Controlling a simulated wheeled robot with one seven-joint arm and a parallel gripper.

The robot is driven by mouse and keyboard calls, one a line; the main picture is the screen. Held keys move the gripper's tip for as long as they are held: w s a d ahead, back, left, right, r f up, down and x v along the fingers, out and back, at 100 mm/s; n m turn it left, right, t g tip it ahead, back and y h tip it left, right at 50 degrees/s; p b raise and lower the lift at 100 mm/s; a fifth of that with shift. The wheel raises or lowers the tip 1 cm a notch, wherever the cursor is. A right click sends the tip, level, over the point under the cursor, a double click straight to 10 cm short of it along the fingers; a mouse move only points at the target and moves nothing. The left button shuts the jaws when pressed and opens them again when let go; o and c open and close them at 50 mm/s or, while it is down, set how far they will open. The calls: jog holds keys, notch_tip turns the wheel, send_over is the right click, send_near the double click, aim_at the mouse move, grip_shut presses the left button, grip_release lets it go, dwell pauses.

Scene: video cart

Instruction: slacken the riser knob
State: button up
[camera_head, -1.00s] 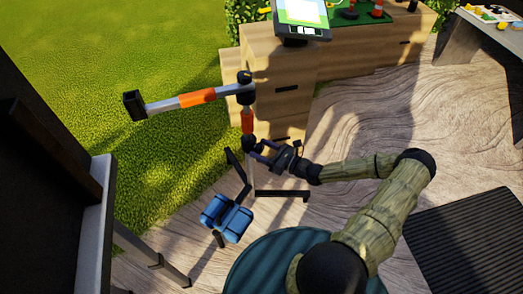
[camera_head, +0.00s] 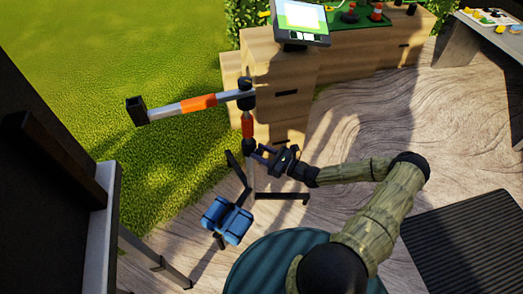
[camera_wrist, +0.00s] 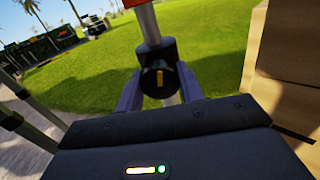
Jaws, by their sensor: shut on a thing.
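The riser knob (camera_wrist: 158,79) is black and round with an upright yellow mark on its face. It sits on a dark collar on the pale upright post, below an orange band. My gripper (camera_wrist: 160,88) has one finger on each side of the knob and is shut on it. In the head view my gripper (camera_head: 262,152) reaches the post from the right, at the dark collar (camera_head: 249,145) below the orange band (camera_head: 247,125). The knob's face is hidden there.
The stand's crossbar (camera_head: 180,106) extends left from the post top. A wooden cabinet (camera_head: 283,85) with a screen (camera_head: 301,20) stands behind. A round teal mat (camera_head: 265,263) lies in front.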

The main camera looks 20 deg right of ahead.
jog(key=shift+r+n+p, duration=0.25)
jog(key=shift+n+p, duration=0.85)
jog(key=shift+p, duration=0.7)
jog(key=shift+f+n+p, duration=0.25)
jog(key=shift+n+p, duration=0.1)
jog(key=shift+n, duration=0.15)
jog(key=o, duration=1)
jog(key=p+v, duration=0.1)
jog(key=v, duration=1.6)
jog(key=shift+d, duration=0.2)
jog(key=shift+s+a+r+p, duration=0.1)
jog(key=shift+s+r+p, duration=0.05)
jog(key=shift+p, duration=0.15)
